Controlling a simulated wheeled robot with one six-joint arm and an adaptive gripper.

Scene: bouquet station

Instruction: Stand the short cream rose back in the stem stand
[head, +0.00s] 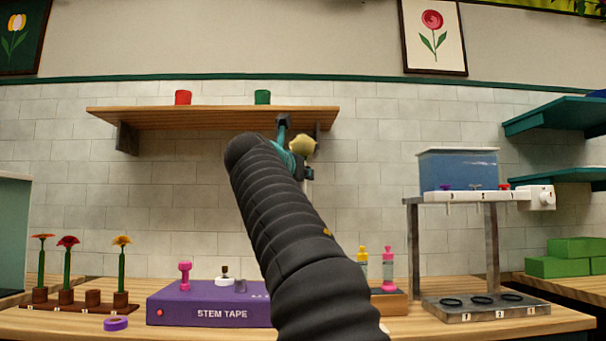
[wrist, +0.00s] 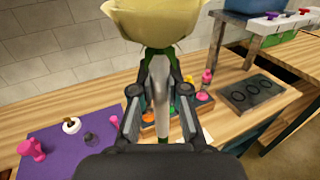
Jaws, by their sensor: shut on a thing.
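My gripper (wrist: 160,88) is shut on the stem of the cream rose (wrist: 160,20), which is upright with its bloom just above the fingers in the wrist view. In the head view the rose's pale yellow bloom (head: 302,145) shows beyond my arm, raised near the shelf's right end. The lower stem is mostly hidden behind the gripper. The stem stand (head: 75,307) is a brown strip with several cups on the table at the left. Three cups hold orange, red and yellow flowers. One cup (head: 93,298), between the red and yellow flowers, is empty.
A purple stem tape box (head: 205,305) stands right of the stand, with a purple tape ring (head: 115,323) in front. A wooden shelf (head: 200,118) spans the wall. A tray with bottles (head: 387,268) and a metal rack with a blue tank (head: 457,170) are to the right.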

